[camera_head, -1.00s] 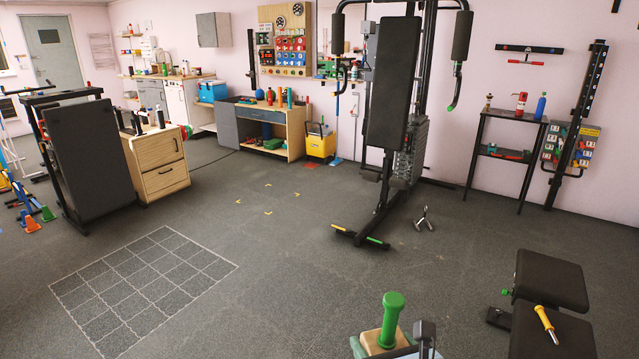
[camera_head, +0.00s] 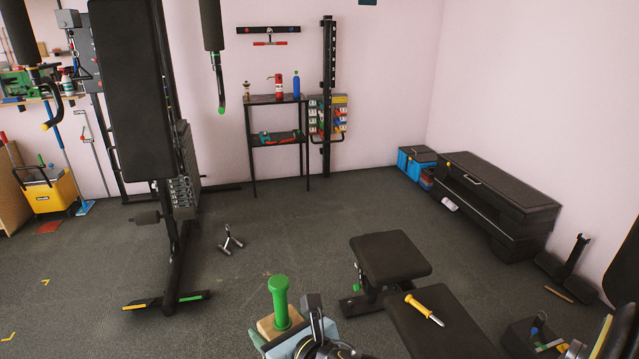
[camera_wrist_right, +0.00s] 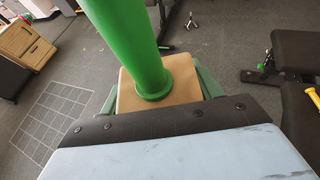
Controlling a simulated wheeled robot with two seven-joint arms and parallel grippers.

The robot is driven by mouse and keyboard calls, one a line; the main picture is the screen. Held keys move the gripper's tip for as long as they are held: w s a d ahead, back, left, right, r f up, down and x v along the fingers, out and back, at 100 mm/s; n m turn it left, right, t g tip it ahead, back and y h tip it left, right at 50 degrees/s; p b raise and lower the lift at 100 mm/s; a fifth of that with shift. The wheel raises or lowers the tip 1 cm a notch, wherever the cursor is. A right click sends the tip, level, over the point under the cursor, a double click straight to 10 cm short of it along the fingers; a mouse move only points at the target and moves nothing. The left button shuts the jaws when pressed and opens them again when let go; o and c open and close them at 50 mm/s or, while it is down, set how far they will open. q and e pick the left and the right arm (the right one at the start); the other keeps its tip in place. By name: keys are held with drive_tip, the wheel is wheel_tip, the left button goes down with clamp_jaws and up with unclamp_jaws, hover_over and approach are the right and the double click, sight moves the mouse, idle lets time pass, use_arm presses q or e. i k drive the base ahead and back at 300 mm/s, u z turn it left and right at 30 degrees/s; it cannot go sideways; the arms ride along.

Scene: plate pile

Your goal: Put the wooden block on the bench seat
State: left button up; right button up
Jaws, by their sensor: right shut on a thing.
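The wooden block (camera_head: 267,329), pale with an upright green handle (camera_head: 280,303) on top, is at the bottom centre of the head view. My right gripper (camera_head: 279,334) is shut on it. In the right wrist view the block (camera_wrist_right: 184,80) sits between the green fingers, its front partly hidden by my gripper's body. The black bench has a short padded seat (camera_head: 390,257) and a longer pad (camera_head: 425,330) nearer me, to the right of the block. The block is apart from the bench. My left gripper is not in view.
A yellow-handled screwdriver (camera_head: 425,309) lies on the longer pad. The short pad's top is bare. A gym machine (camera_head: 135,90) stands at left, with a small metal handle (camera_head: 230,240) on the floor. A black chest (camera_head: 498,190) stands by the right wall.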

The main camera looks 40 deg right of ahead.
sight(383, 253)
drive_tip(key=z, duration=0.7)
drive_tip(key=i, duration=1.25)
drive_tip(key=z, duration=0.65)
